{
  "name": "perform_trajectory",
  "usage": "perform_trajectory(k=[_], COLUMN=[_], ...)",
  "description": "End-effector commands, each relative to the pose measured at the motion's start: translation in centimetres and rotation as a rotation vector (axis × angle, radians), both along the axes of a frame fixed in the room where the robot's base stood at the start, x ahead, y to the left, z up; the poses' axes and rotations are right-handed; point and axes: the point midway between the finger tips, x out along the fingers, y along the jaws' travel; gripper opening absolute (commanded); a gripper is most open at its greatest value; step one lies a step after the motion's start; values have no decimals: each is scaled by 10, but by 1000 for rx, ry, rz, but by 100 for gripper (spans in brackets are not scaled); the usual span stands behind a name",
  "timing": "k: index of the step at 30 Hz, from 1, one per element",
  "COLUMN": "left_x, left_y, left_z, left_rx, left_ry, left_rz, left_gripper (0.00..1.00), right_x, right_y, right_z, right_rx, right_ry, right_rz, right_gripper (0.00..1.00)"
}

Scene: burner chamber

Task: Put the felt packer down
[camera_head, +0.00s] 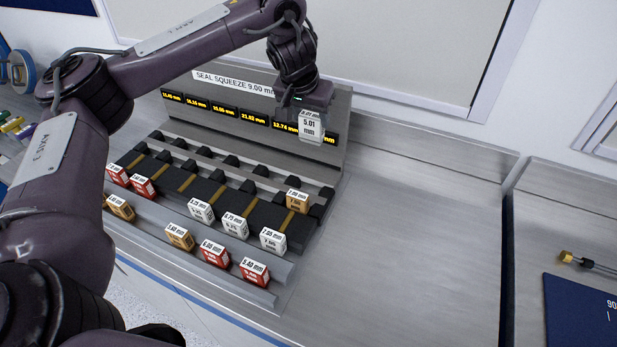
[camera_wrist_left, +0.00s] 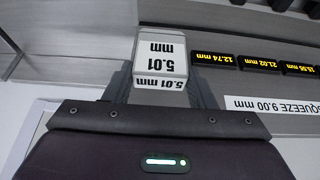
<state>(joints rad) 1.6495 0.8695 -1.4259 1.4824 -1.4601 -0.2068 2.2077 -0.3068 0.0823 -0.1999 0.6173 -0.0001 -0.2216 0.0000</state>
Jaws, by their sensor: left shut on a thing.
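My left gripper (camera_head: 313,100) is shut on a white block marked 5.01 mm (camera_head: 311,127), which I take to be the felt packer. It hangs above the right end of the dark slotted rack (camera_head: 265,213), in front of the display panel. In the left wrist view the same white block (camera_wrist_left: 160,62) sits between the two grey fingers (camera_wrist_left: 160,85), its label upside down. It looks clear of the rack. My right gripper is not in view.
White packers (camera_head: 235,225), red packers (camera_head: 143,187) and an ochre packer (camera_head: 297,201) stand in the rack. Ochre (camera_head: 180,236) and red (camera_head: 254,271) ones lie along the front ledge. The panel (camera_head: 235,83) reads SEAL SQUEEZE 9.00 mm. The steel bench (camera_head: 420,220) at right is bare.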

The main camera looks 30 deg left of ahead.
Motion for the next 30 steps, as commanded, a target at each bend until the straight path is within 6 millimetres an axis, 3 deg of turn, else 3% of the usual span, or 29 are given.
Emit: perform_trajectory(k=[1,5,15,21,30], left_x=[1,1,1,2,2], left_y=[4,9,8,8,9], left_z=[6,-5,-96,-141,-167], left_rx=[1,4,3,3,5], left_ry=[3,8,12,8,7], left_rz=[4,7,8,8,7], left_gripper=[27,27,27,27,27], right_x=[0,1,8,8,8], right_y=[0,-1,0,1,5], right_z=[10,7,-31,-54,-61], right_rx=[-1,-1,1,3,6], right_ry=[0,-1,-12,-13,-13], right_rz=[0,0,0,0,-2], right_gripper=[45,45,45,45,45])
